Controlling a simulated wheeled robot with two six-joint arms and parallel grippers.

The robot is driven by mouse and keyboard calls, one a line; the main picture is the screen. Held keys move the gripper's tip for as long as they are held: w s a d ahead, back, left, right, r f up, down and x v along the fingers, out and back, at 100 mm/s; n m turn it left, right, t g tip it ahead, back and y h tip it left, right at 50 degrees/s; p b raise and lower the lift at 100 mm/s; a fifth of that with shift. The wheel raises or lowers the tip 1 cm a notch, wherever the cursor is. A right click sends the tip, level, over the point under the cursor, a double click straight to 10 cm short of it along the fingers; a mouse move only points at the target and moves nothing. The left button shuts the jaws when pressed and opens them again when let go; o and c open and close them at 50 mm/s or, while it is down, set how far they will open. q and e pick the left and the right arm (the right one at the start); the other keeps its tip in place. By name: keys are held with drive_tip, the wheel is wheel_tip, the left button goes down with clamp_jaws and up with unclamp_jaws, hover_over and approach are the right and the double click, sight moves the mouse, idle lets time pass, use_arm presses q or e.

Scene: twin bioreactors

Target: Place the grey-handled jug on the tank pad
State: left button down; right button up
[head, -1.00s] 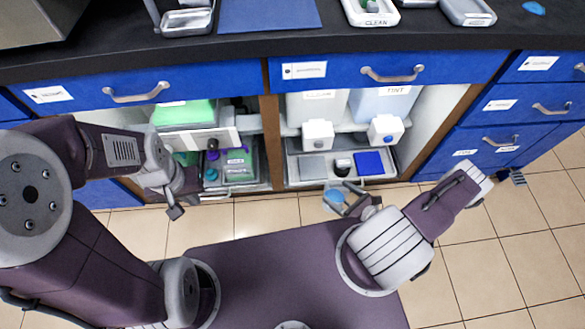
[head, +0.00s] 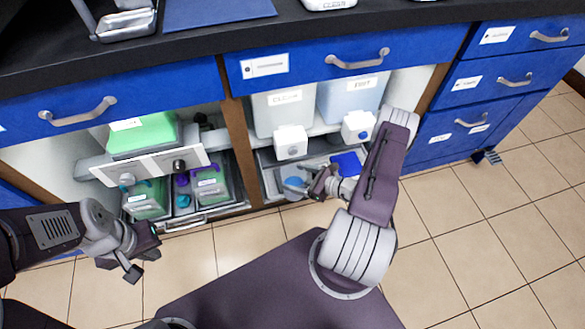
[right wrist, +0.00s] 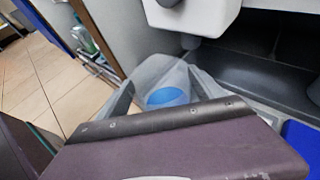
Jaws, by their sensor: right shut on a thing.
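A clear jug (head: 294,187) with blue liquid is held by my right gripper (head: 318,184), at the front of the right cabinet bay. The jug also shows in the right wrist view (right wrist: 167,97), below and in front of a white tap block (right wrist: 190,15). Its handle is hidden by the gripper, so I cannot tell its colour. A blue pad (head: 347,162) lies in the tray behind my right wrist. The grey pad is not clearly visible. My left gripper (head: 140,252) is open and empty, in front of the left bay.
Two tanks, one with clear liquid (head: 283,112) and one with bluish liquid (head: 345,100), stand above the tray, with white tap blocks (head: 291,142) projecting. The left bay holds a green tank (head: 143,135) and green containers (head: 208,185). A wooden divider (head: 242,150) separates the bays.

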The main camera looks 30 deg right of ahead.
sight(289, 169)
drive_tip(key=shift+w+d+b, duration=0.2)
drive_tip(key=shift+w+d, duration=0.05)
drive_tip(key=shift+w, duration=0.5)
drive_tip(key=shift+w+d+b, duration=0.15)
drive_tip(key=shift+w+d, duration=0.1)
drive_tip(key=shift+w, duration=0.5)
drive_tip(key=w+b, duration=0.1)
drive_tip(key=w+d+f+b, duration=0.1)
drive_tip(key=w, duration=0.1)
drive_tip(key=w+b, duration=0.1)
drive_tip(key=shift+w+d+f, duration=0.15)
drive_tip(key=shift+d+f, duration=0.05)
drive_tip(key=shift+f+b, duration=0.1)
drive_tip(key=shift+b, duration=0.25)
drive_tip(key=o, duration=2.1)
